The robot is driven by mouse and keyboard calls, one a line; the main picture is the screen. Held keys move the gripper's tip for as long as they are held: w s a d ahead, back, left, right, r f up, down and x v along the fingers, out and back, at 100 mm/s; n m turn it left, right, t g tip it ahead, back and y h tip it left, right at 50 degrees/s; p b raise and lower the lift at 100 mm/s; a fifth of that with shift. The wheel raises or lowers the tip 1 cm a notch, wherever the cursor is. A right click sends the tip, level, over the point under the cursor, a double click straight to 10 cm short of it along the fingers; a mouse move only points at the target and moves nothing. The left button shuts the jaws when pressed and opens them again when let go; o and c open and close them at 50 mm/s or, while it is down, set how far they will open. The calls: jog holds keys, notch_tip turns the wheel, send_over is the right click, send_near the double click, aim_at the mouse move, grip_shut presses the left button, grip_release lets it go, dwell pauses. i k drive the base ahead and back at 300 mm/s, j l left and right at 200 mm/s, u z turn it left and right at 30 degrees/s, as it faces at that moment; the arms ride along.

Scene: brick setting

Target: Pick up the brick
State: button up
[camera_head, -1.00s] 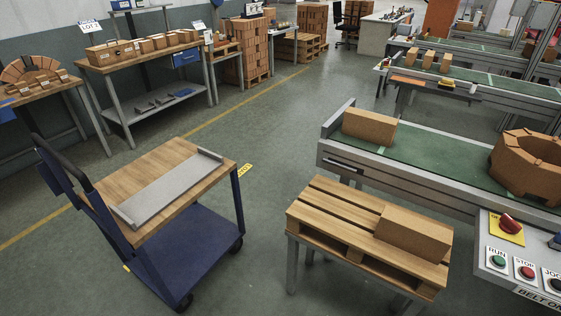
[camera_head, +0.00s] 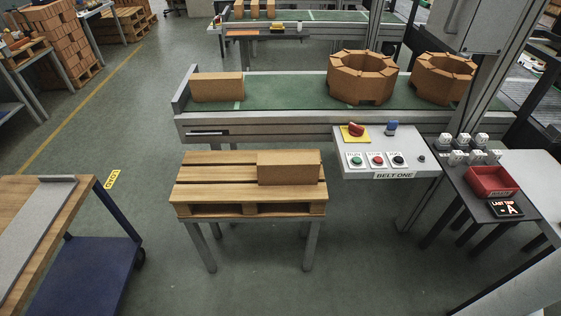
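A tan brick (camera_head: 289,168) lies on the right half of a wooden pallet-topped stand (camera_head: 214,184), near its back edge. A second tan brick (camera_head: 217,87) sits at the left end of the green conveyor belt (camera_head: 283,92) behind the stand. The frames do not show which of the two the task means. My gripper is not in view.
Two brick rings (camera_head: 361,77) (camera_head: 443,78) stand on the belt's right part. A control panel (camera_head: 388,158) juts out in front of the belt. A blue cart (camera_head: 88,275) is at left, a table with a red bin (camera_head: 491,182) at right. Floor before the stand is clear.

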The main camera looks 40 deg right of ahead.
aim_at(290, 168)
jog(key=k+l, duration=0.15)
jog(key=l, duration=0.25)
jog(key=k+l, duration=0.1)
jog(key=l, duration=0.35)
jog(key=k+l, duration=0.15)
jog(key=l, duration=0.25)
